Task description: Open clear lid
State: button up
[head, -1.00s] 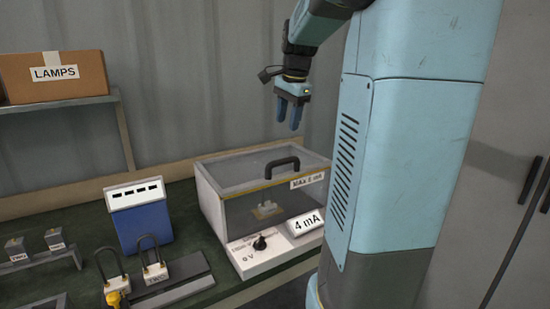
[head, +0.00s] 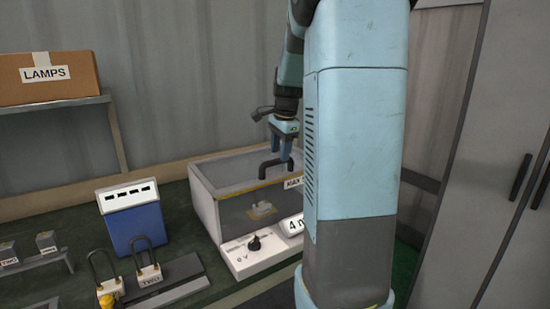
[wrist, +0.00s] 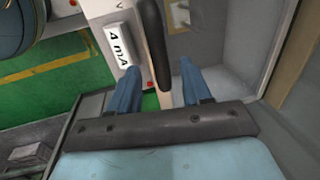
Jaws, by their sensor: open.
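The clear lid (head: 232,174) is closed on top of the white-sided box (head: 206,206). Its black handle (head: 268,166) stands up near the front edge and partly hides behind my gripper. My gripper (head: 280,152) is open, pointing down, its blue fingers at the right part of the handle. In the wrist view the dark handle (wrist: 152,40) runs between the two fingertips (wrist: 159,67), one on each side. I cannot tell whether they touch it. A small pale part (head: 262,209) shows inside the box.
A white panel with a black knob (head: 255,243) and a "4 mA" display (head: 291,225) is at the box's front. A blue-and-white unit (head: 133,220) and padlocks (head: 148,272) stand to the left. A lamps carton (head: 45,78) sits on a shelf. My arm hides the box's right end.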

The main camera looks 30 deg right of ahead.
jog(key=shift+w+f, duration=0.15)
jog(key=shift+f, duration=0.5)
jog(key=shift+w+f, duration=0.15)
jog(key=shift+f, duration=0.45)
grip_shut()
